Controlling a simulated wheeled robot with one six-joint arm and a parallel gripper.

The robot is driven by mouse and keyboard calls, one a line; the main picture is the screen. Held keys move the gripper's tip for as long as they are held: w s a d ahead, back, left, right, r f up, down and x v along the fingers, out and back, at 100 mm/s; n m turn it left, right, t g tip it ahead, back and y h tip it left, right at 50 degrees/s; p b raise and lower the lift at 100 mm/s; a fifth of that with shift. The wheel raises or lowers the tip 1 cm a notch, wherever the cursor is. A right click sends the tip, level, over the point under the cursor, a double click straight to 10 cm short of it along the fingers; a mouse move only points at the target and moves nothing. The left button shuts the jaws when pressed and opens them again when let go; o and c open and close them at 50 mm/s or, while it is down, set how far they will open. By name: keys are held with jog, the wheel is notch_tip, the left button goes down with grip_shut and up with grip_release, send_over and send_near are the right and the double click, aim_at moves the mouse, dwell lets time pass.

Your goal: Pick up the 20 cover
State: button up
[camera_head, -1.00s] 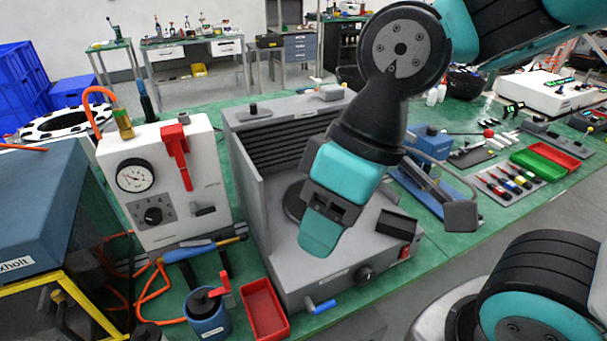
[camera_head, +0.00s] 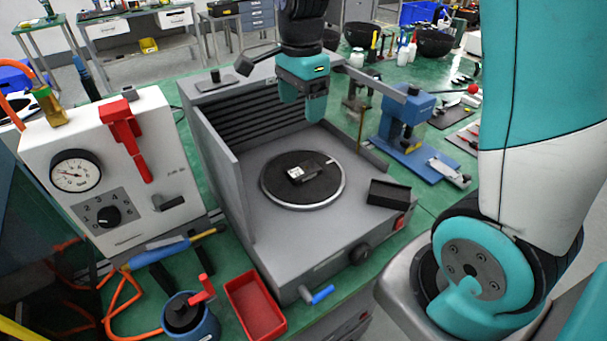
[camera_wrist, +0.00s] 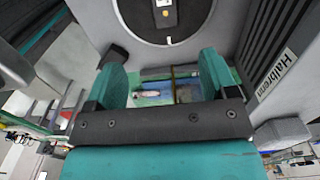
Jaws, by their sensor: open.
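No cover marked 20 can be read in these views. A small black piece with a pale label (camera_head: 302,172) lies on the dark round plate (camera_head: 275,186) of the grey machine. In the wrist view a small light piece (camera_wrist: 165,13) shows on the dark round plate (camera_wrist: 192,20) at the top edge. A black block (camera_head: 388,193) sits at the machine's front right. My gripper (camera_head: 302,103) is above the rear of the machine, fingers downward and apart. In the wrist view my gripper (camera_wrist: 165,82) is open with nothing held between the fingers.
The grey machine (camera_head: 240,187) has a left side wall and ribbed back. A white gauge box (camera_head: 140,190) stands left of it. A red tray (camera_head: 256,306) and blue pot (camera_head: 190,318) are in front. A blue press (camera_head: 405,130) stands right.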

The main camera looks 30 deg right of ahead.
jog(key=p, duration=0.2)
send_over(300, 171)
jog(key=f, duration=1.1)
jog(key=shift+s+f, duration=0.3)
jog(key=shift+f, duration=0.1)
jog(key=shift+w+f+p, duration=0.2)
jog(key=shift+f+p, duration=0.1)
jog(key=shift+f, duration=1.1)
jog(key=shift+w+f+p, duration=0.15)
jog(key=shift+f+p, duration=0.15)
jog(key=shift+f, duration=1.05)
jog(key=c, duration=1)
